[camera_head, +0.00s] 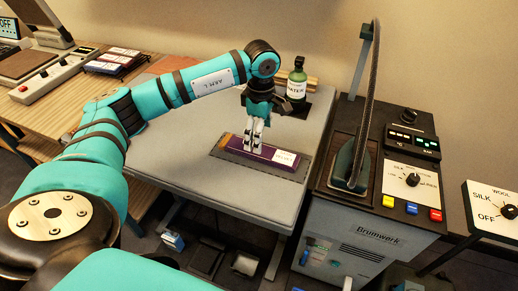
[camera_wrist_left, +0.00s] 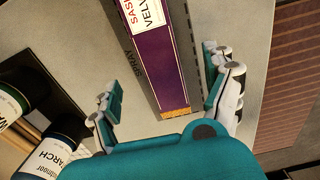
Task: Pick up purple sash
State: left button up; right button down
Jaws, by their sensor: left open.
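The purple sash (camera_head: 268,153) lies flat as a long narrow strip with a white label on a dark outlined mat (camera_head: 300,176) on the grey table. In the left wrist view the sash (camera_wrist_left: 167,67) runs lengthwise between my fingers, with a yellow-orange end near the palm. My left gripper (camera_head: 255,141) is open and points down over the sash; its fingers hide part of it. In the left wrist view the left gripper (camera_wrist_left: 165,92) has one finger on each side of the sash, with visible gaps. My right gripper is not in view.
A green bottle labelled water (camera_head: 297,84) stands behind the sash; a dark bottle (camera_wrist_left: 50,140) shows beside it in the wrist view. A pressing machine (camera_head: 375,200) with an iron stands at the right. The grey table's front left (camera_head: 190,165) is clear.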

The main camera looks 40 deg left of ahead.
aim_at(263, 151)
pick_arm(q)
jog(key=shift+f, duration=0.9)
jog(key=f, duration=0.1)
jog(key=f+p, duration=0.2)
jog(key=shift+w+d+f, duration=0.15)
jog(key=shift+d+f, duration=0.1)
jog(key=shift+f, duration=0.55)
jog(key=c, duration=1.3)
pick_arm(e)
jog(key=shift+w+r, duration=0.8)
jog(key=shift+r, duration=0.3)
pick_arm(q)
jog(key=shift+r, duration=0.15)
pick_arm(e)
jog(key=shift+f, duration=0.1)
